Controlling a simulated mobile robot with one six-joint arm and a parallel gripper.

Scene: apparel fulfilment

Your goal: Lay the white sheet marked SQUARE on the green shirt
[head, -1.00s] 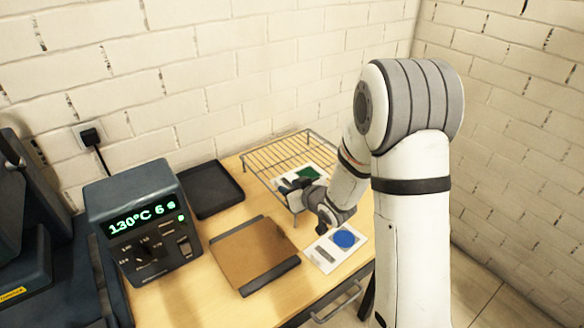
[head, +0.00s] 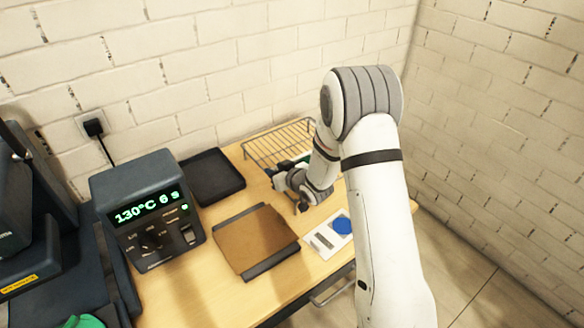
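A sheet with a green patch (head: 303,158) shows only as a sliver at the wire rack, mostly hidden behind my arm; its marking cannot be read. A white sheet with a blue round patch (head: 323,240) lies on the table in front of the rack. My gripper (head: 272,177) is low at the rack's front left, beside the green-patch sheet. Its fingers are dark and small here, so whether they are open or hold anything is unclear. A bit of green cloth (head: 84,321), perhaps the green shirt, shows at the bottom left edge, mostly out of view.
The wire rack (head: 262,150) stands at the table's back. A black tray (head: 212,178) lies left of it. A brown board with dark end bars (head: 257,240) lies mid-table. A control box (head: 148,212) reading 130°C 6 s stands left, beside dark machinery (head: 20,220).

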